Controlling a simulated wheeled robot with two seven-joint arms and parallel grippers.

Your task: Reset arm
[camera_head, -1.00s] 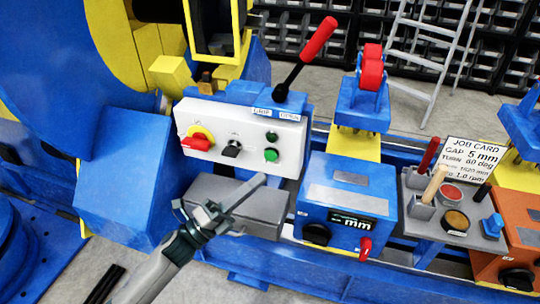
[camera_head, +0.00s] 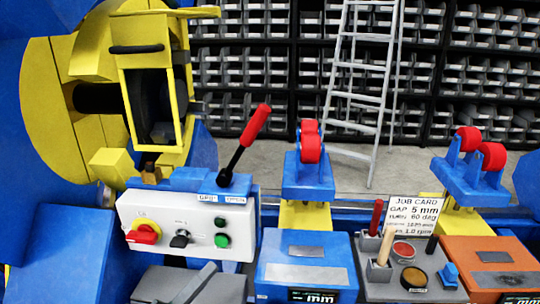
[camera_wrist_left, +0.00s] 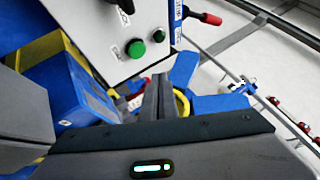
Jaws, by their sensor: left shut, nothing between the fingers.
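The white control panel (camera_head: 185,225) has a red-and-yellow switch (camera_head: 144,231), a black knob (camera_head: 181,239) and two green buttons. The panel with a green button (camera_wrist_left: 159,36) also shows in the left wrist view, apart from the fingers. A red-handled lever (camera_head: 243,145) rises behind the panel. My right gripper is out of view.
The large blue and yellow positioner (camera_head: 50,110) fills the left. A blue gauge box (camera_head: 306,262), roller stands (camera_head: 308,172), a tool tray (camera_head: 408,282) and a job card (camera_head: 413,216) stand to the right. A ladder (camera_head: 365,80) leans at the shelves behind.

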